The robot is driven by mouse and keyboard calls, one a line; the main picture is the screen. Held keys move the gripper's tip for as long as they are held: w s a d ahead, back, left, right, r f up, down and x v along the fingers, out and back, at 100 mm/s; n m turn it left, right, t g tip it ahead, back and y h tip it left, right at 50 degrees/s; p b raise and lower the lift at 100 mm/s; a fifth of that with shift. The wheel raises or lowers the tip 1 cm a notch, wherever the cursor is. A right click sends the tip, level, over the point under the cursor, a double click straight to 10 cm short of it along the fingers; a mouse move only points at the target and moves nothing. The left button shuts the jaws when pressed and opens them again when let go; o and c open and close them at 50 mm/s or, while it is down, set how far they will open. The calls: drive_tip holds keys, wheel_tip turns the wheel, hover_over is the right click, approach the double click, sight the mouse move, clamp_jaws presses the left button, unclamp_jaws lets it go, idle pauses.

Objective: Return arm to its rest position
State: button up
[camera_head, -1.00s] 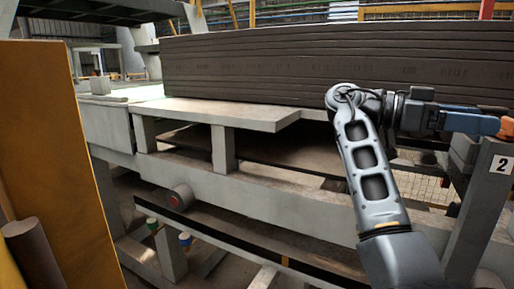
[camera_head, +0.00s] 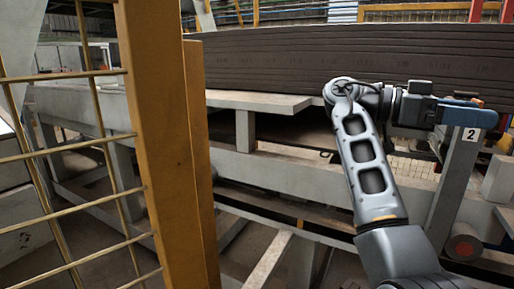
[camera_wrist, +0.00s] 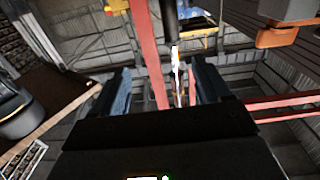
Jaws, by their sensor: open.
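My arm rises from the lower right in the head view and bends at the elbow. Its forearm points right, with my gripper (camera_head: 484,116) at the right end, seen from the side. In the wrist view my gripper (camera_wrist: 158,85) has two dark fingers standing well apart with nothing held between them. Beyond the fingers the wrist view shows a red beam (camera_wrist: 149,55) and a corrugated surface, out of reach as far as I can tell.
A yellow post (camera_head: 165,130) with a yellow mesh fence (camera_head: 75,160) stands close on the left. A long stack of dark boards (camera_head: 330,58) lies behind my arm on a grey metal frame (camera_head: 290,178). A grey post marked 2 (camera_head: 455,180) stands at the right, near the gripper.

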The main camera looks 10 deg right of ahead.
drive_tip(key=d+f+n+t+h+p, duration=0.25)
drive_tip(key=f+n+t, duration=1.2)
drive_tip(key=f, duration=0.95)
drive_tip(key=s+a+f+n+t+y+p, duration=0.2)
drive_tip(key=s+a+f+n+t+y, duration=0.1)
drive_tip(key=s+f+n+y, duration=0.25)
drive_tip(key=s+a+f+n+t+y+p, duration=0.1)
drive_tip(key=s+a+f+n+t+y, duration=0.2)
drive_tip(key=s+f, duration=0.45)
drive_tip(key=s+a+n+t+y+p, duration=0.1)
drive_tip(key=s+a+n+y, duration=0.15)
drive_tip(key=s+a, duration=0.4)
drive_tip(key=s+a+n+t+y+p, duration=0.15)
drive_tip(key=s+a+y, duration=0.25)
drive_tip(key=s, duration=0.5)
drive_tip(key=s+a+r+m+t+y+p, duration=0.1)
drive_tip(key=s+a+r, duration=0.1)
drive_tip(key=s+r, duration=0.4)
drive_tip(key=s+a+r+m+t+y+p, duration=0.1)
drive_tip(key=s+r, duration=0.5)
drive_tip(key=r, duration=0.4)
drive_tip(key=shift+a, duration=0.35)
